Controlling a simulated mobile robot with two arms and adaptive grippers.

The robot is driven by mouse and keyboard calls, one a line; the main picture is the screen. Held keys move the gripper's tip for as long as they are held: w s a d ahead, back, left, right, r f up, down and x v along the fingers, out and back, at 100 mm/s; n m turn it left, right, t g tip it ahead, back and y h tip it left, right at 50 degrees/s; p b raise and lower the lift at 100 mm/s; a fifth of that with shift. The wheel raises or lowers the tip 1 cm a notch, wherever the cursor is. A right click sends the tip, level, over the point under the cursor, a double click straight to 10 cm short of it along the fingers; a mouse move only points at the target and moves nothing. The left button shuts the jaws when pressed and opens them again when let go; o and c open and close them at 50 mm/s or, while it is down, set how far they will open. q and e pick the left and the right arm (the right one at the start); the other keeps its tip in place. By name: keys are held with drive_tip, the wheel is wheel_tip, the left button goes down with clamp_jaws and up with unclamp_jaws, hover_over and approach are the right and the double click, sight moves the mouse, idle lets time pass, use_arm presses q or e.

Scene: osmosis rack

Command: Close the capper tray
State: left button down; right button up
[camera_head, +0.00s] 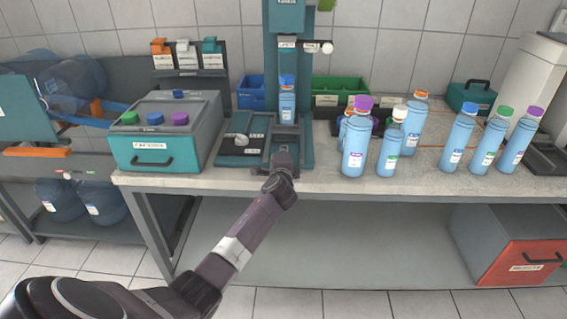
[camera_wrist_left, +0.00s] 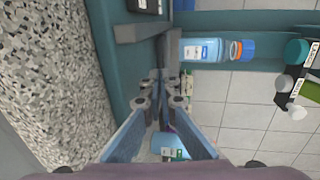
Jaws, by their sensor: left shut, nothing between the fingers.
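The capper (camera_head: 306,140) is a teal machine with a tall column in the middle of the counter. A blue bottle with a blue cap (camera_head: 287,97) stands upright in it, below the head; it also shows sideways in the left wrist view (camera_wrist_left: 205,49). The capper tray is at the base under the bottle, largely hidden by my left gripper. My left gripper (camera_head: 282,160) is at the front of the capper base, fingers together and empty. In the left wrist view its fingertips (camera_wrist_left: 160,78) are close to a grey bar (camera_wrist_left: 143,32); contact is unclear. My right gripper is not in view.
A grey and teal box (camera_head: 165,135) with coloured caps stands left of the capper. Several capped bottles, including one with a purple cap (camera_head: 356,145), stand to the right. Green (camera_head: 340,88) and blue bins are behind. The counter's front edge is mostly clear.

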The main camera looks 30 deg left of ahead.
use_arm(q)
drive_tip(key=shift+v, duration=0.85)
drive_tip(key=v, duration=0.4)
drive_tip(key=shift+r, duration=0.1)
drive_tip(key=shift+v, duration=0.9)
drive_tip(key=shift+s+d, duration=0.15)
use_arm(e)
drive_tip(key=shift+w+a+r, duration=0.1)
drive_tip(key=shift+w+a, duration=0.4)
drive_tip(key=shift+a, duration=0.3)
